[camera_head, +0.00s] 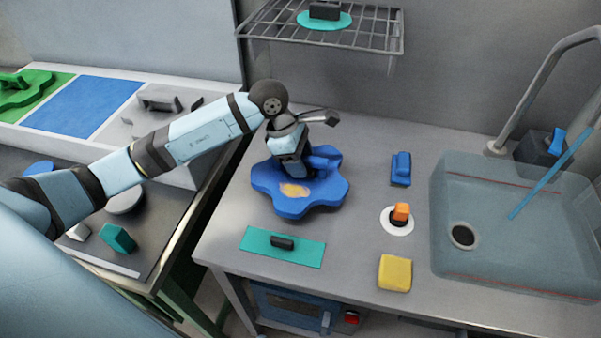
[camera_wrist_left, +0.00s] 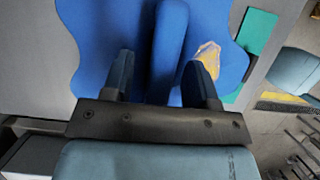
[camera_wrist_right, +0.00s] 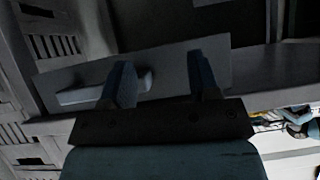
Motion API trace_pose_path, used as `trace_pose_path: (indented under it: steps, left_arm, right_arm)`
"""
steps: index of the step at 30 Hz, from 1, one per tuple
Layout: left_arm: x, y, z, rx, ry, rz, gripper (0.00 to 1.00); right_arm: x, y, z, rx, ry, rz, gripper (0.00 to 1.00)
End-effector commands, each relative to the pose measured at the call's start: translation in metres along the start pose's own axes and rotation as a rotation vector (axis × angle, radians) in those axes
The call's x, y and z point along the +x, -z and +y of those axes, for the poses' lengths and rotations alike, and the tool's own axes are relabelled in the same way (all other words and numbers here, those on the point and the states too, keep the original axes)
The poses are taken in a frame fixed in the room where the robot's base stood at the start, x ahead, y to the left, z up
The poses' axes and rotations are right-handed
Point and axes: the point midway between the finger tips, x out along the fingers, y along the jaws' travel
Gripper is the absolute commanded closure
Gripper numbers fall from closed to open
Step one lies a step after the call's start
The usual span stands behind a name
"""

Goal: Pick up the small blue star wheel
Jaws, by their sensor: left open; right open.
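The blue star wheel (camera_head: 322,199) lies flat on the grey worktop, with rounded lobes, a raised blue bar handle and a yellowish patch on top. It fills the upper part of the left wrist view (camera_wrist_left: 95,35). My left gripper (camera_head: 297,172) points down over the wheel's middle. In the left wrist view the left gripper (camera_wrist_left: 162,85) is open, its fingers on either side of the bar handle (camera_wrist_left: 168,45), with gaps visible. My right gripper (camera_wrist_right: 160,85) is open, away from the wheel; a pale bar on a grey plate (camera_wrist_right: 75,97) shows behind its fingers.
A teal plate with a dark handle (camera_head: 265,245) lies in front of the wheel. To the right are a blue block (camera_head: 400,170), an orange-topped piece on a white disc (camera_head: 390,228), a yellow block (camera_head: 394,273) and a sink (camera_head: 500,265). A wire shelf (camera_head: 370,37) hangs above.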

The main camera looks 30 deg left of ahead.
Motion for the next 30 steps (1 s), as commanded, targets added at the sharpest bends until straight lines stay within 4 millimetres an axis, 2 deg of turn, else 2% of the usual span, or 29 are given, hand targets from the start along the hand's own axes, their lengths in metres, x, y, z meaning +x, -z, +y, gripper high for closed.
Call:
trace_pose_path:
  steps: [3, 9, 10, 23, 30]
  left_arm:
    - [0.000, 0.000, 0.000, 0.000, 0.000, 0.000, 0.49]
    - [0.000, 0.000, 0.000, 0.000, 0.000, 0.000, 0.95]
    - [0.000, 0.000, 0.000, 0.000, 0.000, 0.000, 1.00]
    - [-0.002, -0.001, 0.000, 0.000, -0.001, -0.001, 1.00]
    - [-0.012, -0.005, 0.001, 0.001, -0.004, -0.001, 1.00]
  right_arm:
    - [0.000, 0.000, 0.000, 0.000, 0.000, 0.000, 0.44]
    - [0.000, 0.000, 0.000, 0.000, 0.000, 0.000, 0.44]
    - [0.000, 0.000, 0.000, 0.000, 0.000, 0.000, 0.44]
    - [-0.001, 0.002, 0.000, 0.000, 0.000, 0.000, 0.44]
    - [-0.005, 0.008, -0.001, 0.000, 0.000, 0.002, 0.44]
